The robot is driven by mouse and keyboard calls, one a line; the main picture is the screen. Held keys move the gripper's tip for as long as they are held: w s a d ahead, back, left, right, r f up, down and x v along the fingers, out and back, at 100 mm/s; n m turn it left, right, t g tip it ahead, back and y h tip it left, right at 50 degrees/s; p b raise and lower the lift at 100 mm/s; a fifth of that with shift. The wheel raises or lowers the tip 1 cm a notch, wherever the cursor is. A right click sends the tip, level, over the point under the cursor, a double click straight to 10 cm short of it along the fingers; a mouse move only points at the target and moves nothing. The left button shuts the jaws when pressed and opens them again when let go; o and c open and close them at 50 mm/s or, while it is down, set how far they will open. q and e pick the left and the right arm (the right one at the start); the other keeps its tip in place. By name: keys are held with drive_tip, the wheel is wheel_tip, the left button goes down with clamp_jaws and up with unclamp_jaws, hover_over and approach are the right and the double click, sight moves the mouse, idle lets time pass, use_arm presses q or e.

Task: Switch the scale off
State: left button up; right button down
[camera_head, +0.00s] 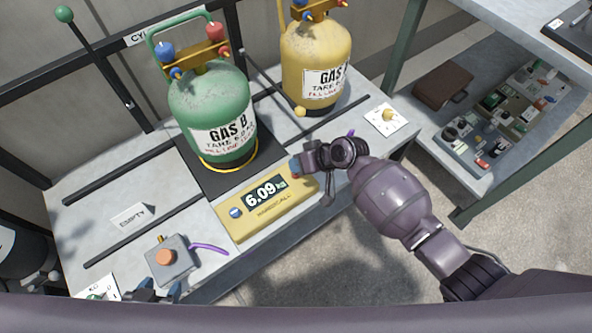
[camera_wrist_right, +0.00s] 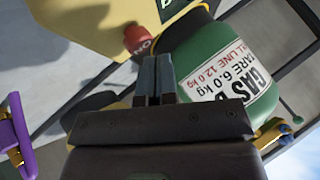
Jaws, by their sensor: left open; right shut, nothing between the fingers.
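The scale's yellow panel (camera_head: 245,215) lies in front of the black weighing plate (camera_head: 190,165), and its lit display reads 6.09. A blue round button (camera_head: 235,212) sits at the panel's left end. The green GAS B cylinder (camera_head: 205,105) stands on the plate. My right gripper (camera_head: 297,168) is at the panel's right end and hides part of it. In the right wrist view its fingers (camera_wrist_right: 155,75) are shut and empty, beside a red button (camera_wrist_right: 138,40) with partly readable lettering; I cannot tell whether they touch it. My left gripper (camera_head: 155,293) is open at the lower left.
A yellow gas cylinder (camera_head: 315,65) stands behind right. A grey box with an orange button (camera_head: 166,257) and purple cable sits left of the panel. A yellow knob (camera_head: 388,115) on a white plate is at the right.

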use_arm(q)
drive_tip(key=shift+w+d, duration=0.1)
drive_tip(key=shift+w, duration=0.2)
use_arm(e)
drive_tip(key=shift+f, duration=0.15)
use_arm(q)
drive_tip(key=shift+s+f, duration=0.1)
drive_tip(key=shift+s, duration=0.15)
use_arm(e)
drive_tip(key=shift+f, duration=0.2)
use_arm(q)
drive_tip(key=shift+s+f, duration=0.2)
drive_tip(key=shift+s, duration=0.05)
use_arm(e)
drive_tip(key=shift+f, duration=0.1)
use_arm(q)
drive_tip(key=shift+b, duration=0.3)
use_arm(e)
drive_tip(key=shift+f, duration=0.2)
use_arm(q)
drive_tip(key=shift+w+f, duration=0.1)
drive_tip(key=shift+w, duration=0.1)
use_arm(e)
drive_tip(key=shift+r, duration=0.55)
drive_tip(key=shift+r+p, duration=0.55)
use_arm(q)
drive_tip(key=shift+w+r, duration=0.2)
drive_tip(key=shift+r, duration=0.3)
drive_tip(key=shift+w+r, duration=0.15)
drive_tip(key=shift+r, duration=0.3)
